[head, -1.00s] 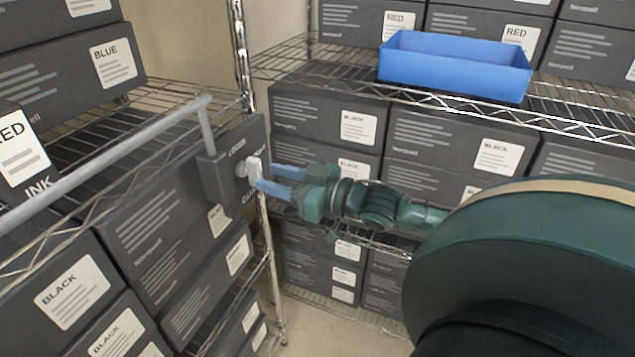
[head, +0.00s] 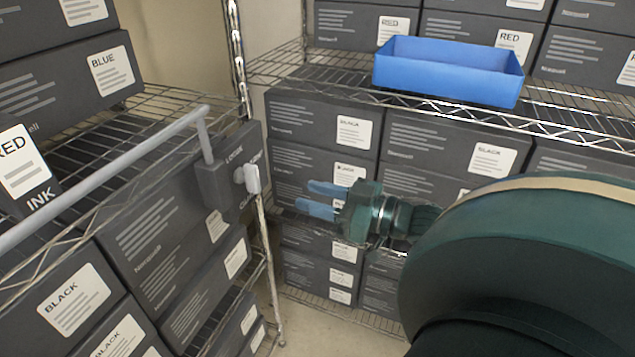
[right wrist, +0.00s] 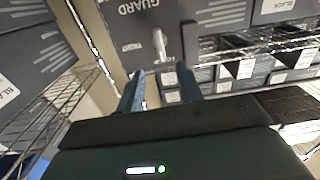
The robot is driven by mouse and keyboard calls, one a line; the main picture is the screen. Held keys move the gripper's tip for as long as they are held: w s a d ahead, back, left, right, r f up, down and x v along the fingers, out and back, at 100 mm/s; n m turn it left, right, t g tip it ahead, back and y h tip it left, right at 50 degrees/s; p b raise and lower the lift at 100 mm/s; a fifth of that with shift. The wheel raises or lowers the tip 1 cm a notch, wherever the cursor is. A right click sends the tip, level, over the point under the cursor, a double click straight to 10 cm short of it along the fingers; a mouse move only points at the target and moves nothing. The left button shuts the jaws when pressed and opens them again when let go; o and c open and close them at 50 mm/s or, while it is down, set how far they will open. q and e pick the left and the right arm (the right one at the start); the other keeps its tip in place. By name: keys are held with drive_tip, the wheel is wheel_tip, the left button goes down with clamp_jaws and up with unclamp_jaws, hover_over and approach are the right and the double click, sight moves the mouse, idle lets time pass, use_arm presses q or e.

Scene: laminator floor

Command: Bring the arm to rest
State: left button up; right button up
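My right gripper (head: 312,198) is in the middle of the head view, its two blue fingers pointing left with a gap between them. It is open and empty, apart from the small white handle (head: 252,179) on the dark grey guard panel (head: 216,184). In the right wrist view the fingers (right wrist: 159,85) also stand apart with nothing between them, and the white handle (right wrist: 160,45) shows beyond them, on the panel marked GUARD (right wrist: 135,35). My left gripper is in neither view.
A grey rail (head: 110,177) runs from the guard panel towards the lower left. Wire shelves hold dark ink boxes (head: 322,120) on the left and behind the gripper. A blue bin (head: 447,76) stands on the back shelf. A metal shelf post (head: 238,60) rises behind the panel.

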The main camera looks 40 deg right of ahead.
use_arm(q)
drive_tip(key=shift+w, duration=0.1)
use_arm(e)
drive_tip(key=shift+f, duration=0.15)
drive_tip(key=s+a+f+m+g+h+p, duration=0.1)
drive_tip(key=s+a+f+h, duration=0.1)
drive_tip(key=f, duration=0.5)
drive_tip(key=s+a+f+m+g+h+p, duration=0.1)
drive_tip(key=s+f+h, duration=0.15)
drive_tip(key=f, duration=0.35)
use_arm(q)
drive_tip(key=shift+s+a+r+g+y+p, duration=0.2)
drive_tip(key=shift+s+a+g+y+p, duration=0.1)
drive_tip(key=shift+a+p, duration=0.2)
use_arm(e)
drive_tip(key=s+a+f+g, duration=0.1)
drive_tip(key=a+f, duration=0.1)
drive_tip(key=a, duration=0.4)
drive_tip(key=s+a+f+g, duration=0.1)
drive_tip(key=a+f, duration=0.2)
drive_tip(key=a, duration=0.3)
drive_tip(key=s+a+f+g+y, duration=0.1)
drive_tip(key=a+f+g, duration=0.1)
drive_tip(key=a, duration=0.4)
drive_tip(key=shift+s+f, duration=0.4)
drive_tip(key=shift+f, duration=0.35)
